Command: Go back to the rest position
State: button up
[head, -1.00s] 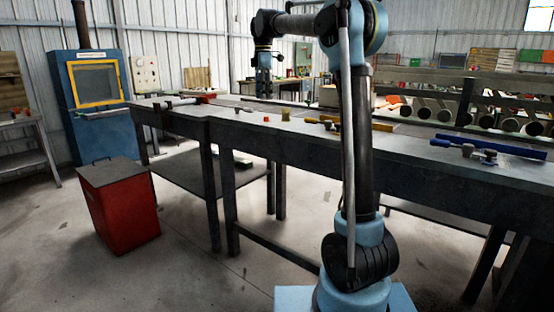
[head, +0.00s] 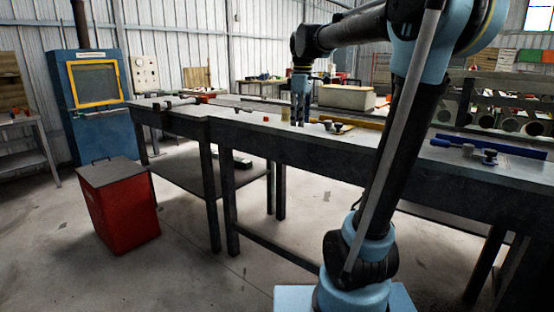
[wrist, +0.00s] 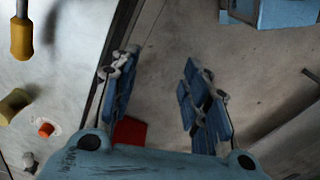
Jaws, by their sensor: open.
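The bench edge runs along the left of the wrist view, left of the fingers.
A red bin (head: 124,212) stands on the floor at left. A blue tool (head: 490,148) lies on the bench at right.

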jog(key=s+d+f+m, duration=0.3)
jog(key=s+f+m, duration=0.1)
jog(key=s+f, duration=0.4)
jog(key=s+d+f+m+t, duration=0.1)
jog(key=s+d+f+m, duration=0.3)
jog(key=s+f, duration=0.5)
jog(key=s+d+f+m, duration=0.3)
jog(key=s+f+m, duration=0.2)
jog(key=s+f, duration=0.4)
notch_tip(320, 180, down, 2)
jog(key=shift+d+f+t, duration=0.15)
jog(key=shift+d+t, duration=0.15)
jog(key=shift+d, duration=0.05)
jog(key=shift+w+f, duration=0.2)
jog(key=shift+w, duration=0.2)
